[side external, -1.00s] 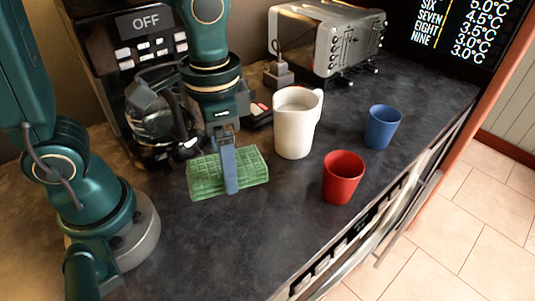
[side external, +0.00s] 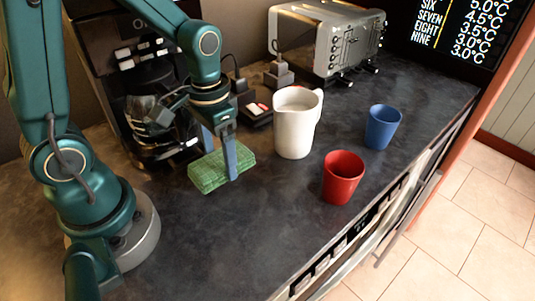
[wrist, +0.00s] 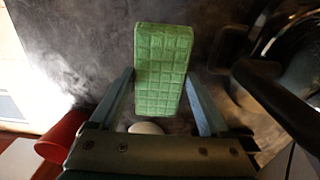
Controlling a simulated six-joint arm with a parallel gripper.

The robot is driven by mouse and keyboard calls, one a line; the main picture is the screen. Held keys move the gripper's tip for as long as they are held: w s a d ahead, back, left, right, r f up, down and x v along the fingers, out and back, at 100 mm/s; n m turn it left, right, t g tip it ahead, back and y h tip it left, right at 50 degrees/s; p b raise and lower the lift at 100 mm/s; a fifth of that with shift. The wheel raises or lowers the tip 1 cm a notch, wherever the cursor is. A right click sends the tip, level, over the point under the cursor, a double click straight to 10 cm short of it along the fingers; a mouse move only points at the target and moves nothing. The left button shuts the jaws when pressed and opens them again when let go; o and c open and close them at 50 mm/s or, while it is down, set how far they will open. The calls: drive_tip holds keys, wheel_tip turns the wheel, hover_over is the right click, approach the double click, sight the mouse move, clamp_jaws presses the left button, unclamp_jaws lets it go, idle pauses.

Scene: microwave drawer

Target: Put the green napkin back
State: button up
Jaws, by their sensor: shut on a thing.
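The green napkin (side external: 208,175) is a thick folded block with a quilted grid. It is at the left part of the dark counter, in front of the coffee maker. My gripper (side external: 223,162) is shut on it, with one blue finger in front of its near face and the other partly hidden behind. In the wrist view the napkin (wrist: 163,65) stands lengthwise between the two fingers (wrist: 164,104). Whether it touches the counter or hangs just above it, I cannot tell.
A white pitcher (side external: 294,125) stands right of the napkin, with a red cup (side external: 343,178) and a blue cup (side external: 382,127) further right. The coffee maker (side external: 150,95) is behind, a toaster (side external: 325,40) at the back. The counter's front (side external: 225,240) is clear.

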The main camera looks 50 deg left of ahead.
sight(220, 159)
drive_tip(key=shift+f, duration=1.65)
drive_tip(key=shift+f, duration=0.15)
drive_tip(key=o, duration=1.5)
drive_tip(key=shift+c, duration=0.2)
wheel_tip(220, 159, up, 12)
drive_tip(key=shift+r, duration=0.15)
drive_tip(key=s+d+r+t, duration=0.2)
drive_tip(key=s+t, duration=0.3)
drive_tip(key=shift+s+d+r+t, duration=0.25)
drive_tip(key=shift+r+t, duration=0.05)
